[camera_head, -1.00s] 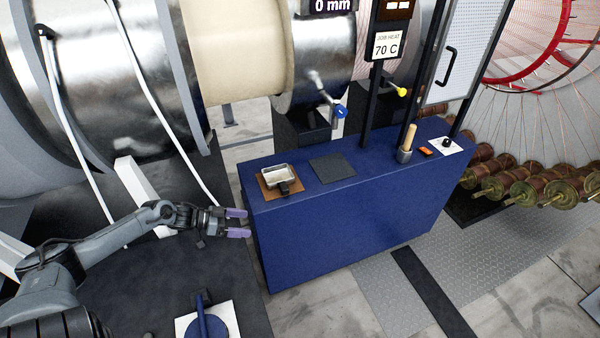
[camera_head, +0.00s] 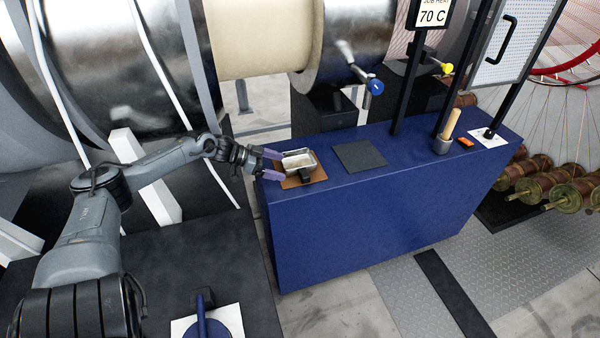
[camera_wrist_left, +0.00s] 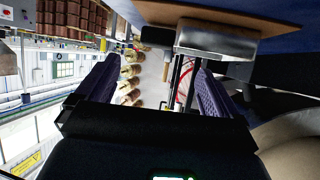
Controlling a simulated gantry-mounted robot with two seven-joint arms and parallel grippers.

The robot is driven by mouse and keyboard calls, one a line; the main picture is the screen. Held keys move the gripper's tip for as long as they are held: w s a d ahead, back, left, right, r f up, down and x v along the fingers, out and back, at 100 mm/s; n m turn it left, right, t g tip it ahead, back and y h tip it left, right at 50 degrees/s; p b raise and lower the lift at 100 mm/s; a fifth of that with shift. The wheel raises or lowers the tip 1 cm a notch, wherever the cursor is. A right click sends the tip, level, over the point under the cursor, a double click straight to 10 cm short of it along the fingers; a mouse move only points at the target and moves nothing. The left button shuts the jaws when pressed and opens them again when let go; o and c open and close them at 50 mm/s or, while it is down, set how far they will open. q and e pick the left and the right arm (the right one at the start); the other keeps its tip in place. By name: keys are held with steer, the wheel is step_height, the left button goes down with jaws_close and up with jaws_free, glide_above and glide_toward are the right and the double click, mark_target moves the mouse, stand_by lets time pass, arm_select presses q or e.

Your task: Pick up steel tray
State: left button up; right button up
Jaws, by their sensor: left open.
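The steel tray (camera_head: 299,160) is a small shallow metal pan with a black handle (camera_head: 305,175) on its near side. It sits on a brown mat (camera_head: 290,184) at the left end of the blue bench. My left gripper (camera_head: 272,165) is open with purple fingers, at the tray's left side. In the left wrist view the tray (camera_wrist_left: 218,42) and its black handle (camera_wrist_left: 157,35) appear beyond the fingertips, and nothing is between the fingers (camera_wrist_left: 155,75). I cannot tell whether a finger touches the tray. My right gripper is out of view.
The blue bench (camera_head: 380,215) also bears a dark square pad (camera_head: 360,156), a wooden-handled tool in a cup (camera_head: 442,146), an orange block (camera_head: 466,142) and a post with a 70 C sign (camera_head: 433,16). A large steel drum (camera_head: 350,50) stands behind.

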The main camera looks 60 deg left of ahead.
mark_target(300, 172)
arm_select(q)
steer(key=shift+b+x, duration=0.45)
steer(key=shift+x, duration=0.65)
steer(key=shift+w+d+f, duration=0.15)
steer(key=shift+w+f, duration=0.05)
steer(key=shift+w, duration=0.1)
steer(key=b+x, duration=0.3)
steer(key=shift+s+f, duration=0.1)
steer(key=shift+f, duration=0.1)
steer(key=shift+b+x, duration=0.75)
steer(key=shift+x, duration=0.35)
steer(key=shift+d+r, duration=0.1)
steer(key=shift+r, duration=0.1)
steer(key=shift+r, duration=0.1)
steer(key=c, duration=1.5)
